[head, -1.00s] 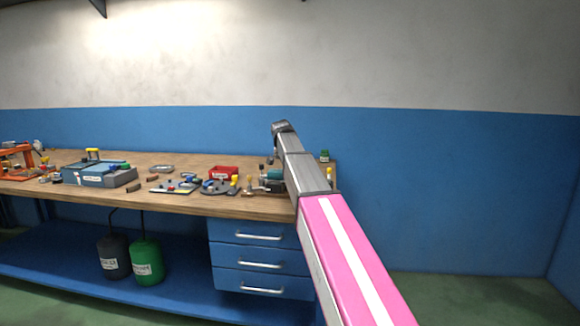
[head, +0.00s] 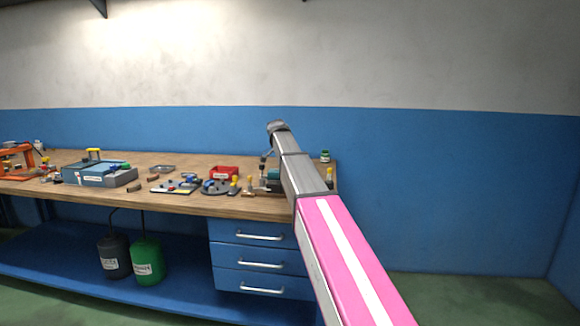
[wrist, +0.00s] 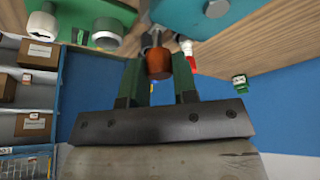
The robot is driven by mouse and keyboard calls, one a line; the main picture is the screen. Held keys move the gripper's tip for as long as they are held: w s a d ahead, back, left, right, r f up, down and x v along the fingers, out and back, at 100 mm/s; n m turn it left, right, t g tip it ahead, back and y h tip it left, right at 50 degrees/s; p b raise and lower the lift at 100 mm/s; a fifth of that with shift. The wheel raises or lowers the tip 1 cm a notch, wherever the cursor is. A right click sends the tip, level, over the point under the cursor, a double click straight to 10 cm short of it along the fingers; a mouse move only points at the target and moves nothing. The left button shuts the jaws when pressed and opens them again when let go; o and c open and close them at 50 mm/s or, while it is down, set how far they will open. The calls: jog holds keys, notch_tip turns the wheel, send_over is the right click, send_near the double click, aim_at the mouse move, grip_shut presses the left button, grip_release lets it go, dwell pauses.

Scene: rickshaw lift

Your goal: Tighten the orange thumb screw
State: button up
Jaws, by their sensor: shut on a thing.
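The orange thumb screw (wrist: 158,64) shows in the wrist view as a brownish-orange knob at the top middle. My gripper (wrist: 158,80) has two dark green fingers, one on each side of the knob, and is shut on it. The part behind the knob is mostly hidden. In the head view my arm reaches over the right end of the workbench (head: 180,203); the thumb screw is too small or hidden to make out there.
Blue drawers (head: 258,250) sit below. A shelf with cardboard boxes (wrist: 38,55) shows at the wrist view's left.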

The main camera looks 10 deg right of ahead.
jog(key=o, duration=0.9)
jog(key=v, duration=1)
jog(key=shift+r, duration=0.4)
jog(key=shift+s, duration=0.15)
